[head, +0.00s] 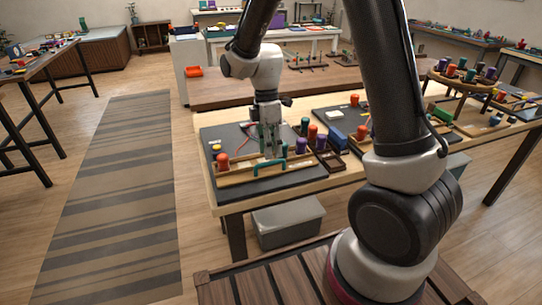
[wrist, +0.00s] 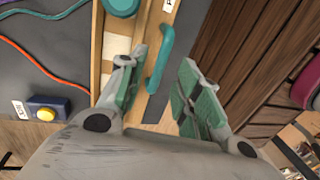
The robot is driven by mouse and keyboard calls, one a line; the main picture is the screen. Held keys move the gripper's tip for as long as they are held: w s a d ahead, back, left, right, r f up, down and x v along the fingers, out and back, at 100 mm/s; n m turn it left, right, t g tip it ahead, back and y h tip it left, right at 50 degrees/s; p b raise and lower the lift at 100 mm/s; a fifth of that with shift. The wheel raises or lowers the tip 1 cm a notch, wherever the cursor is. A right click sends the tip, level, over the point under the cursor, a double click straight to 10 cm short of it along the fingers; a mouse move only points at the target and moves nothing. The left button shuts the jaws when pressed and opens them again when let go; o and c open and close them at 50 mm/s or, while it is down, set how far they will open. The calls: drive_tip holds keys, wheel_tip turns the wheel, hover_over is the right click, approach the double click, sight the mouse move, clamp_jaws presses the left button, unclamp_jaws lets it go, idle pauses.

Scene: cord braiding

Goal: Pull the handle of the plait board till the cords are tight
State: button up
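The plait board (head: 236,181) is a long wooden piece on a dark mat on the table. Its teal handle (head: 270,166) is a bar along the near side, and it also shows in the wrist view (wrist: 161,62). My gripper (head: 271,148) is above the board, pointing down. In the wrist view my gripper (wrist: 164,58) is open, with one finger on each side of the handle and a gap to the right finger.
A blue box with a yellow button (wrist: 46,108) sits on the mat. Red, green and purple spools (head: 321,142) stand right of the board, near a dark compartment tray (head: 331,162). A grey bin (head: 288,222) is below the table. A striped rug (head: 110,200) lies left.

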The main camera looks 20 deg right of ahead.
drive_tip(key=shift+s+f, duration=0.15)
drive_tip(key=shift+f, duration=0.6)
drive_tip(key=shift+s+f, duration=0.15)
drive_tip(key=shift+f, duration=0.55)
clamp_jaws()
drive_tip(key=shift+s, duration=2.5)
unclamp_jaws()
wheel_tip(320, 180, up, 12)
drive_tip(key=w, duration=0.2)
drive_tip(key=shift+w, duration=0.2)
